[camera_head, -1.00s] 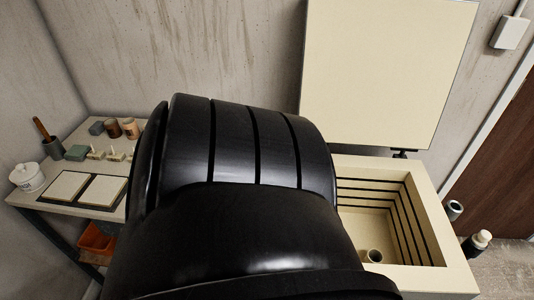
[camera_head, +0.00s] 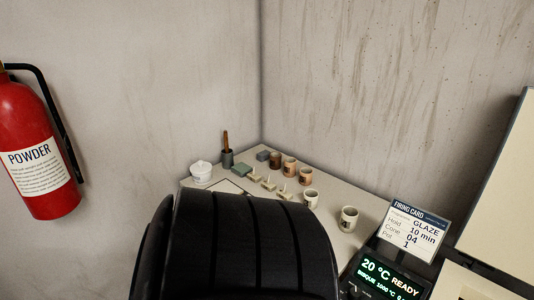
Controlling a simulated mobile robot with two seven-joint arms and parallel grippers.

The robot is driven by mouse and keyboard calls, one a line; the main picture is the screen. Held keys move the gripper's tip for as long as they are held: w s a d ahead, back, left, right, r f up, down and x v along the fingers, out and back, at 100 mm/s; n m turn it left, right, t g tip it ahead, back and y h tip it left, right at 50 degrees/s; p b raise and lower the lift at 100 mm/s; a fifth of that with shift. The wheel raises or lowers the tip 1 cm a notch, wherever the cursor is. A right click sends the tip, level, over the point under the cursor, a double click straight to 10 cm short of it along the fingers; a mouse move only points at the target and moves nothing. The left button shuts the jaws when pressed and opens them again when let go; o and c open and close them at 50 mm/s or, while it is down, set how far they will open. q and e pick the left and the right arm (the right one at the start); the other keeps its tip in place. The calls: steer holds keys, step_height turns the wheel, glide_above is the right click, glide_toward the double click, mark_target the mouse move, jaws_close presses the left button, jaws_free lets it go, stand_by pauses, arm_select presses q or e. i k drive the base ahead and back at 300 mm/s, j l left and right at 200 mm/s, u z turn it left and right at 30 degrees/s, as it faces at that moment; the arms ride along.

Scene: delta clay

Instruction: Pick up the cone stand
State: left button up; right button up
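Small pale cone stands sit in a short row on the worktable (camera_head: 328,187) in the head view. One cone stand (camera_head: 254,175) is at the back left, another (camera_head: 269,184) is in the middle, and a third (camera_head: 284,193) is nearest the white cup. Each looks like a small block with a thin upright piece on it. They are too small to tell more. A large black part of my own arm fills the lower middle and hides the table's front. Neither gripper shows.
A lidded white jar (camera_head: 201,172), a grey pot with a brown handle (camera_head: 227,157), brown cups (camera_head: 290,166), a white cup (camera_head: 311,198) and a larger cup (camera_head: 348,218) crowd the table. A firing card (camera_head: 414,228) stands right. A fire extinguisher (camera_head: 38,150) hangs left.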

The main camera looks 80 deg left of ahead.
mark_target(269, 186)
steer(key=l+u, duration=0.15)
steer(key=u, duration=2.55)
steer(key=l, duration=0.1)
